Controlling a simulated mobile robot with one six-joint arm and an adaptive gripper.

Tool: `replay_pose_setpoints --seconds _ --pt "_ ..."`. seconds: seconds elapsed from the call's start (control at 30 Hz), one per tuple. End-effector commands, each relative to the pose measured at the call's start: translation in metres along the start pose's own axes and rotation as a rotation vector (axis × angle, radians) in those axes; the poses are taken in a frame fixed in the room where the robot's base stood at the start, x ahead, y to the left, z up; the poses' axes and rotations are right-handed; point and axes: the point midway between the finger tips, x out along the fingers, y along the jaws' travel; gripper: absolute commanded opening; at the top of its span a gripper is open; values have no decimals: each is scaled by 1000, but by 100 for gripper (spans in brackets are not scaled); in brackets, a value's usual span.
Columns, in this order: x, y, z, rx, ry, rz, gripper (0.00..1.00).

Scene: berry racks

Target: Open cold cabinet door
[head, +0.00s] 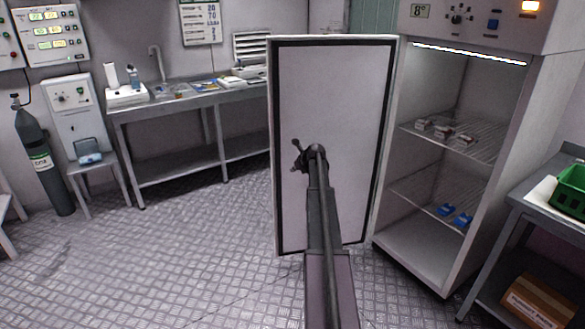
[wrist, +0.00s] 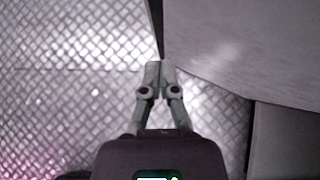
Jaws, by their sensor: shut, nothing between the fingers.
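The cold cabinet (head: 425,245) stands at the right in the head view, with its lit interior exposed. Its door (head: 340,110) is swung wide open to the left, its pale inner face with a dark seal turned toward me. My arm reaches forward in front of the door, and my gripper (head: 300,157) is near the door's middle height. In the wrist view my gripper (wrist: 153,66) is shut and empty, its fingertips beside the edge of a pale panel (wrist: 240,50), apparently the door. I cannot tell whether they touch it. The door's handle is not visible.
Wire shelves (head: 480,145) in the cabinet hold small red-and-white packs (head: 442,131) and blue items (head: 447,210). A table with a green crate (head: 572,190) is at the right. A metal bench (head: 180,104) and gas cylinder (head: 42,160) stand left.

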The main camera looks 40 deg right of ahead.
Motion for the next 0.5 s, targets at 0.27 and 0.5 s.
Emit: replay_pose_setpoints --seconds 0.27,0.5 --pt "-36 12 4 0 0 0 0" --pt "-62 21 6 0 0 1 0"
